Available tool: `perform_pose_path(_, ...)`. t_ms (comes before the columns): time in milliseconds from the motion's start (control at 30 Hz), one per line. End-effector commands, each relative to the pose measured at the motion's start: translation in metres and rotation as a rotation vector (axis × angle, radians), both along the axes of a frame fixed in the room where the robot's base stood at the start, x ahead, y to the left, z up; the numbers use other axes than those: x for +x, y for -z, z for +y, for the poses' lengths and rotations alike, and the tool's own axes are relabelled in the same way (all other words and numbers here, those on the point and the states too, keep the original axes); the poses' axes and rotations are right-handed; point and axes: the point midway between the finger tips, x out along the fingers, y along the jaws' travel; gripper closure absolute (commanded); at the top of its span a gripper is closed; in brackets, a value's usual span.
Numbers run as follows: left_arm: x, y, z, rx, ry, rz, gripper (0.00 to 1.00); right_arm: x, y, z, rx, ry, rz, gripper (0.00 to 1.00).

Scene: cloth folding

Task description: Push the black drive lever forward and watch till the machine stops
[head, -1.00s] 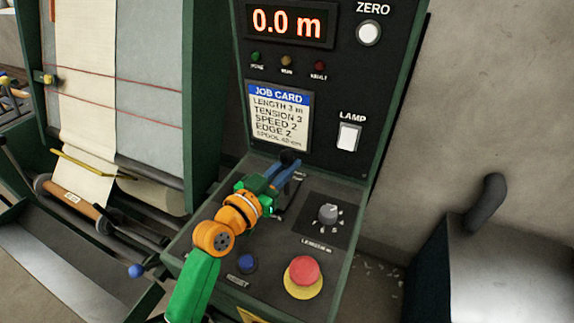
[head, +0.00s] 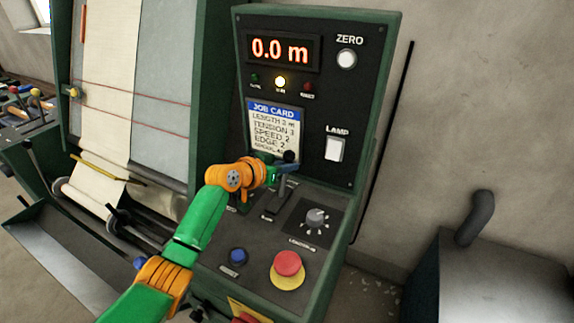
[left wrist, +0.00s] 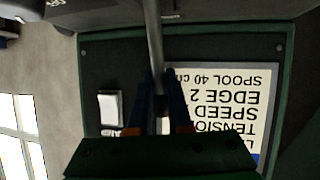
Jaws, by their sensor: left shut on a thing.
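The black drive lever (head: 290,157) stands on the sloping console, and its dark knob shows just above my left gripper (head: 286,169). The gripper's blue fingers are shut on the lever. In the left wrist view the lever's grey shaft (left wrist: 153,35) runs down between the fingers (left wrist: 161,108). The pale cloth (head: 108,80) hangs down the machine's grey board to a roller at the bottom. My right gripper is not in view.
A job card (head: 275,125) is on the panel, with a white lamp switch (head: 334,149) to its right. A length dial (head: 316,217), a blue button (head: 238,256) and a red stop button (head: 288,264) are on the console. A grey metal box (head: 500,275) stands at the right.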

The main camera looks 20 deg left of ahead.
Motion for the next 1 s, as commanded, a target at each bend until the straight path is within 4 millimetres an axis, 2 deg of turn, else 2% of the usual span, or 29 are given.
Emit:
perform_pose_path(367, 0.003, -0.001, 0.001, 0.005, -0.005, 0.018, 1.0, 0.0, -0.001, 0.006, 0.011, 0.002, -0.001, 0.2)
perform_pose_path(400, 0.003, -0.002, 0.001, 0.005, -0.005, 0.018, 0.75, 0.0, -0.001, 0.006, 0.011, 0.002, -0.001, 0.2)
perform_pose_path(500, 0.003, -0.002, 0.001, 0.005, -0.003, 0.017, 0.53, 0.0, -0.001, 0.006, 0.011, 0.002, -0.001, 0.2)
perform_pose_path(833, 0.002, -0.001, 0.002, 0.006, -0.003, 0.019, 0.53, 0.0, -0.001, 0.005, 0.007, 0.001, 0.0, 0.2)
perform_pose_path(1000, -0.012, -0.008, 0.008, 0.008, -0.002, 0.018, 0.53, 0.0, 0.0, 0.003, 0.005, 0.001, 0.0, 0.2)
